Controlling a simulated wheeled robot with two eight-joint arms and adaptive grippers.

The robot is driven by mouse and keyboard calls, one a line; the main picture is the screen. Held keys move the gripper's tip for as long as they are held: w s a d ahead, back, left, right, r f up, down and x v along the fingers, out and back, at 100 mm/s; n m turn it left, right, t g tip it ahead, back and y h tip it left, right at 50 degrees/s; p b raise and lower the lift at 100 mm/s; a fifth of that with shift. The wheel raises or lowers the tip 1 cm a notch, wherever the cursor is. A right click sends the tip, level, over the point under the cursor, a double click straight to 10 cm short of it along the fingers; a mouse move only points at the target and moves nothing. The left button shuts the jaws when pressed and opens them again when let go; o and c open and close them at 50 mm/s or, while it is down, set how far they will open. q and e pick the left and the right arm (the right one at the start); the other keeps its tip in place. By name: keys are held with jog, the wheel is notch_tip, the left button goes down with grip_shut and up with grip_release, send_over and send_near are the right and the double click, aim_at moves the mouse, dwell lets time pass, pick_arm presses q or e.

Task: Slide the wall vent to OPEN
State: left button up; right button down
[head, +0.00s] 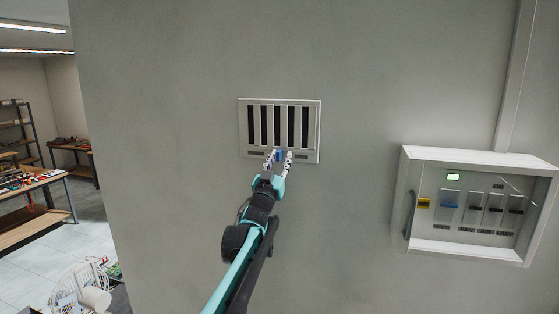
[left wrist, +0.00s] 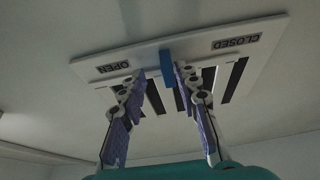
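The wall vent (head: 241,128) is a pale plate with dark vertical slots on the grey wall. Its blue slider tab (head: 279,155) sits at the lower edge, about midway between two small labels. In the left wrist view the vent (left wrist: 270,37) appears upside down, with OPEN (left wrist: 112,67) left of the blue tab (left wrist: 167,68) and CLOSED (left wrist: 235,42) right of it. My left gripper (head: 279,157) is open, its fingers on either side of the tab. The right-hand finger in the wrist view looks close to the tab; contact is unclear. My right gripper is out of view.
A white-framed wall box (head: 472,248) with a yellow switch, a blue switch and several dark ones juts out at the right. The wall around the vent is bare. At the far left, beyond the wall's edge, are a workbench (head: 38,183) and shelves (head: 22,128).

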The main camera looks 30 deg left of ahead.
pick_arm(q)
jog(key=shift+s+a+f, duration=0.1)
jog(key=shift+s, duration=0.15)
jog(key=v, duration=1.1)
jog(key=shift+s+d+f, duration=0.15)
jog(key=shift+d, duration=0.05)
